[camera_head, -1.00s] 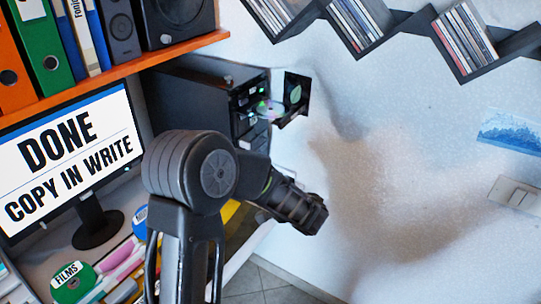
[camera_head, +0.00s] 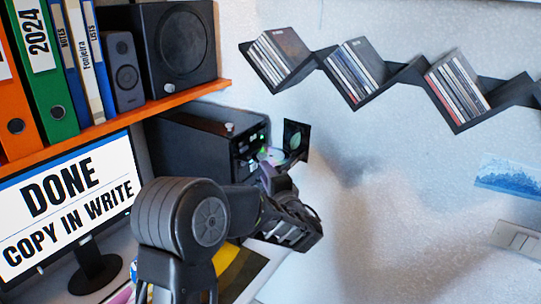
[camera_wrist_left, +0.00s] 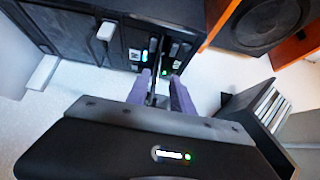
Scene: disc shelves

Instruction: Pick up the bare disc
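The bare disc (camera_head: 274,156) shows as a small shiny, faintly green and purple shape at the front of the black computer tower (camera_head: 195,145). It appears to lie in the drive's slid-out tray. My left gripper (camera_head: 270,178) is just below and in front of it. In the left wrist view, the two purplish fingers (camera_wrist_left: 160,88) stand apart, with a thin dark edge-on part of the drive front between them. I cannot make out the disc itself there, nor tell whether the fingers touch anything. My right gripper is not in view.
A dark square panel (camera_head: 296,139) with a green oval stands beside the disc. An orange shelf (camera_head: 190,96) with binders and speakers runs above the tower. A monitor (camera_head: 68,205) reads "DONE COPY IN WRITE". A zigzag wall shelf (camera_head: 405,76) holds disc cases.

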